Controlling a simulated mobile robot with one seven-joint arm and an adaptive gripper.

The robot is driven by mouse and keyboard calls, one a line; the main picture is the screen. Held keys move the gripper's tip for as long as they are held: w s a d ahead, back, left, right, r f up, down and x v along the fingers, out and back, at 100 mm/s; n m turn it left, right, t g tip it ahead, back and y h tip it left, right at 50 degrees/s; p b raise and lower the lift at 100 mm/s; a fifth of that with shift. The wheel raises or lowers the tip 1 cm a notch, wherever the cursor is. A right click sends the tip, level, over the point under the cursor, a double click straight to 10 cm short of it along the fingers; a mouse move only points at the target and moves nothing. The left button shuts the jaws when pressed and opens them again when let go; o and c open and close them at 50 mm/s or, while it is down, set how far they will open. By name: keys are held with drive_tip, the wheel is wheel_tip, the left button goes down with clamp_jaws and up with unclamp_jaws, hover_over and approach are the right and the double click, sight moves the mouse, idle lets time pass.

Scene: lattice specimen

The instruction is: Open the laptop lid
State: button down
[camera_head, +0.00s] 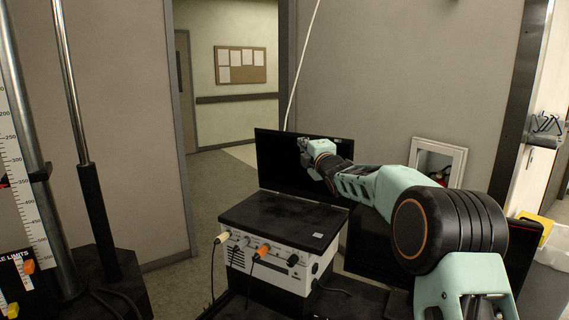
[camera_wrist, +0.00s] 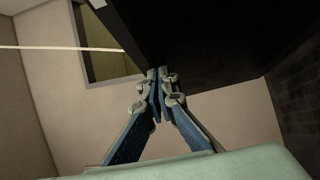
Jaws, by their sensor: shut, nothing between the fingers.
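The laptop is black. Its lid (camera_head: 280,160) stands roughly upright at the back edge of a flat dark base (camera_head: 285,216), which lies on a white instrument box. My gripper (camera_head: 304,144) is shut and empty, at the upper part of the lid, and hides some of it. In the wrist view my gripper (camera_wrist: 158,74) has its fingertips together at the edge of a large dark panel (camera_wrist: 215,45), which looks like the lid. I cannot tell whether the tips touch it.
The white box (camera_head: 268,262) has knobs and plugged cables on its front. A dark screen-like panel (camera_head: 375,255) stands to its right, partly behind my arm. A metal stand (camera_head: 95,200) is at the left. A doorway opens behind, with free floor (camera_head: 215,185).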

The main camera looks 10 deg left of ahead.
drive_tip(key=p, duration=0.1)
drive_tip(key=w+p, duration=0.1)
drive_tip(key=p, duration=0.1)
drive_tip(key=w+m+p, duration=0.1)
drive_tip(key=shift+w+d+r+g+p, duration=0.25)
drive_tip(key=shift+d+g+p, duration=0.1)
drive_tip(key=shift+d+g, duration=0.05)
drive_tip(key=shift+f, duration=0.1)
drive_tip(key=shift+f, duration=0.1)
